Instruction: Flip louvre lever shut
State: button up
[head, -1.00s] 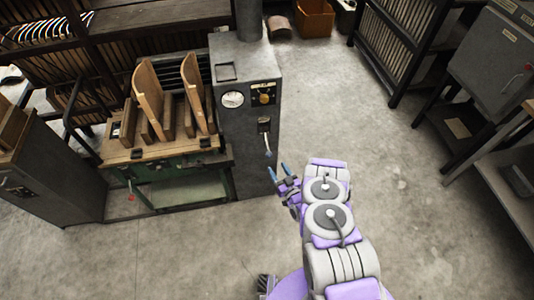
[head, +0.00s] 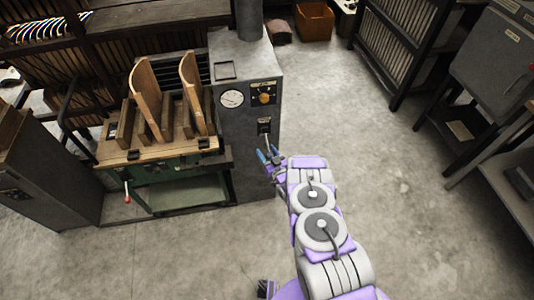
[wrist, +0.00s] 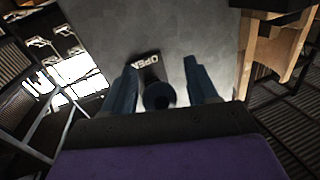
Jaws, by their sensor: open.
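The louvre lever (head: 266,141) hangs from a dark plate on the front of the grey control cabinet (head: 228,165), below a gauge and a knob. In the wrist view its dark round end (wrist: 158,95) sits between the fingers, with a plate reading "OPEN" (wrist: 146,62) behind it. My gripper (head: 269,155) is open at the lever's lower end. In the wrist view the two blue fingers (wrist: 162,82) stand either side of the lever. I cannot tell whether either finger touches it.
A green bench (head: 160,168) with upright curved wooden boards (head: 147,95) stands left of the cabinet. Racks and a grey box (head: 490,62) stand at the right. The floor (head: 340,110) right of the cabinet is clear.

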grip_shut()
dwell(0.3)
